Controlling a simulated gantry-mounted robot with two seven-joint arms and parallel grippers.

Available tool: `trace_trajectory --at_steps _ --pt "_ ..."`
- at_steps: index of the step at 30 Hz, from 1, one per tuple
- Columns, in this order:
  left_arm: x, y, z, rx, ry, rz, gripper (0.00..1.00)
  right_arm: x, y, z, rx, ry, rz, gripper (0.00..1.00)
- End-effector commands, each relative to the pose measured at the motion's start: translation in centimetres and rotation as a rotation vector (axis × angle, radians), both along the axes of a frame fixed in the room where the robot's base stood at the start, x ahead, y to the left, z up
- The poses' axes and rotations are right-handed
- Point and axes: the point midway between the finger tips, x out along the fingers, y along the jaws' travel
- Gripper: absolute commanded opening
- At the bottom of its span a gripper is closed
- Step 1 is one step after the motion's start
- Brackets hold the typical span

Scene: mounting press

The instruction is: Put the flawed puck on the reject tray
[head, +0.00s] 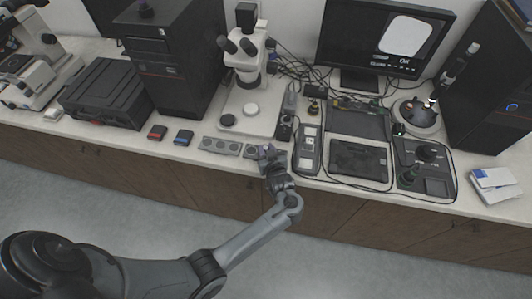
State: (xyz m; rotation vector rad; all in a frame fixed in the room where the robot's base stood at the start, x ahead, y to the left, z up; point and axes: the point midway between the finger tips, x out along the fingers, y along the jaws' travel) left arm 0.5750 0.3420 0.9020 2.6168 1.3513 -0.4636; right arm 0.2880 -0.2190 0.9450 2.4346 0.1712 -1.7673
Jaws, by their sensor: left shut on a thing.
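My left gripper (268,155) is at the front edge of the bench, at the right end of a grey strip rack (221,146) with several round places. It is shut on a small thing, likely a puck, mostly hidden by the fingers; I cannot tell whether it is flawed. A small red-marked tray (158,132) and a blue-marked tray (184,137) lie left of the rack; no label can be read to tell which is the reject tray. A dark disc (228,120) and a white disc (251,109) are at the microscope base. My right gripper is not in view.
A microscope (247,60) stands behind the rack. A dark computer tower (175,65) and a black case (107,93) are to the left. Panels and a monitor (385,38) with cables are to the right. The bench's front edge is close.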

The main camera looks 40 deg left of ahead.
Motion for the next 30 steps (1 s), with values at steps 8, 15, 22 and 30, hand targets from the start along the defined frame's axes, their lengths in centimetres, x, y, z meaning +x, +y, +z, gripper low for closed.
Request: trace_trajectory --at_steps 8,15,22,30 --pt "0.0 0.0 -1.7 0.0 -0.001 0.0 0.01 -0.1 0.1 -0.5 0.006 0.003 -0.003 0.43" --pt "0.0 0.0 -1.8 0.0 -0.001 0.0 0.01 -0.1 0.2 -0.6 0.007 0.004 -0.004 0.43" --pt "0.0 0.0 -2.0 -0.001 -0.001 0.0 0.51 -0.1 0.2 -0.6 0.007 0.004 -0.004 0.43" --pt "0.0 0.0 -1.9 -0.001 -0.001 0.0 0.56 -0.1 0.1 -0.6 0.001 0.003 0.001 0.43"
